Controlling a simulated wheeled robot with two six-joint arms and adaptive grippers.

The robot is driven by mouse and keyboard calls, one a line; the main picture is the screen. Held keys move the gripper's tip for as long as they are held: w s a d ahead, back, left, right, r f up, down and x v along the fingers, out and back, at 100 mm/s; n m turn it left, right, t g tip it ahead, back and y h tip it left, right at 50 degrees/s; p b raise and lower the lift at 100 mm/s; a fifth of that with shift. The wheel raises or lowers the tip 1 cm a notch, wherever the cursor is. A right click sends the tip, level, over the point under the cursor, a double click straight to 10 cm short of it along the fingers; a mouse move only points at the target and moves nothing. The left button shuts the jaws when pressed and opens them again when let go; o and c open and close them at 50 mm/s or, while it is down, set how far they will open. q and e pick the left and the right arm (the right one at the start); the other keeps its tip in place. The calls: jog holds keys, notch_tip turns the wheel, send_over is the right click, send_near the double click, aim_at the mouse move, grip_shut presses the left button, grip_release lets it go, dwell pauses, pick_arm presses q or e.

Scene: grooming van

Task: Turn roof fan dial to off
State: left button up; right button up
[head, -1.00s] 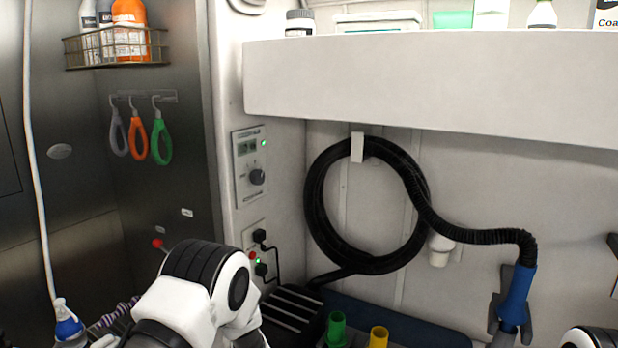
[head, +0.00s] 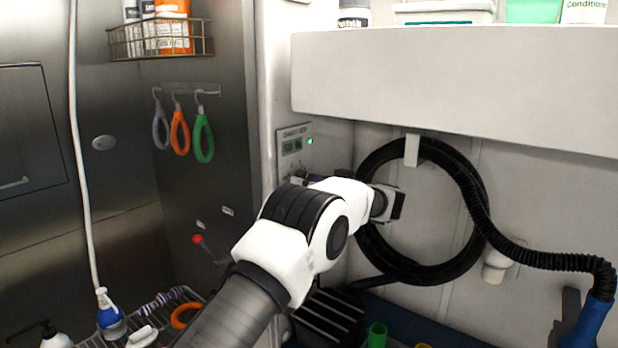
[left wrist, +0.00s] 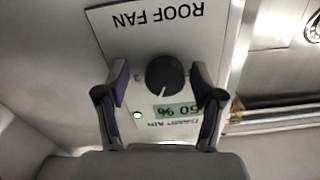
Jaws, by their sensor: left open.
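The roof fan dial (left wrist: 165,75) is a round black knob with a pale pointer line, upside down in the left wrist view. It sits on a white panel (left wrist: 127,28) labelled ROOF FAN, with a 50 % display (left wrist: 176,112) and a lit green lamp. My left gripper (left wrist: 161,77) is open, one finger on each side of the dial; whether either touches it I cannot tell. My right gripper is not in view.
A black coiled hose (head: 378,255) hangs on the wall just right of my left wrist. A white overhead cabinet (head: 450,85) juts out above. Colored loops (head: 203,138) hang on the steel wall at left, below a wire basket (head: 160,40).

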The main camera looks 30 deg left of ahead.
pick_arm(q)
jog(key=shift+s+r, duration=0.15)
jog(key=shift+s+d+r, duration=0.1)
jog(key=shift+s, duration=0.05)
jog(key=c, duration=0.9)
jog(key=shift+c, duration=1.1)
